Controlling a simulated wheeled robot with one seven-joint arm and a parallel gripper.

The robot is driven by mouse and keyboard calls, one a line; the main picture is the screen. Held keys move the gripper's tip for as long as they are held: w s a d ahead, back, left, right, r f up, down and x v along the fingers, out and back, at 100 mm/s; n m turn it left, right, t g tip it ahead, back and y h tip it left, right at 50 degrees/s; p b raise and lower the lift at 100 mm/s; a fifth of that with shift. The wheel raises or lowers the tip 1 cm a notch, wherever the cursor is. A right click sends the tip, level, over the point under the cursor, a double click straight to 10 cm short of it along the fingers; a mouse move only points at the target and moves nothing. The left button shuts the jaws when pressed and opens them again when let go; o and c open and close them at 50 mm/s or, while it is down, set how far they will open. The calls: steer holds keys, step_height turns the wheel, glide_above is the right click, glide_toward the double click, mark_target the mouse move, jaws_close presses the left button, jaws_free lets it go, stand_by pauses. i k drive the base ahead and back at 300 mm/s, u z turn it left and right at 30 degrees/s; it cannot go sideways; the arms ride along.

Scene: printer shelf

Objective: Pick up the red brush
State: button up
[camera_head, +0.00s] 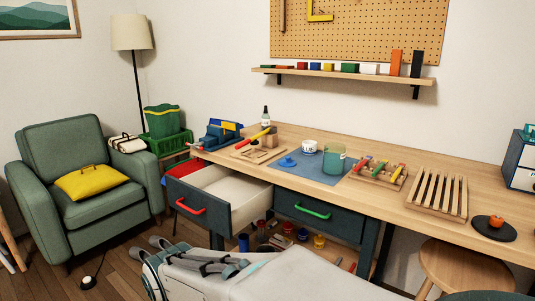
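Several slim tools with coloured handles lie on a small wooden rack (376,183) on the workbench, right of the blue mat. One of them, a red stick-like piece (364,163), lies at its left end; it is too small to tell whether it is a brush. My gripper (170,244) is low at the bottom left, in front of the bench and far from both. Its two grey fingers appear apart with nothing between them.
A drawer with a red handle (190,207) stands open at the bench's left; the green-handled drawer (313,211) is shut. A stool (466,270) stands at front right. Jars and items sit below the bench. A green armchair (67,160) is left. A slatted rack (437,195) occupies the right bench.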

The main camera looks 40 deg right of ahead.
mark_target(367, 158)
steer(key=z, duration=0.8)
steer(key=i, duration=0.85)
steer(key=z, duration=0.95)
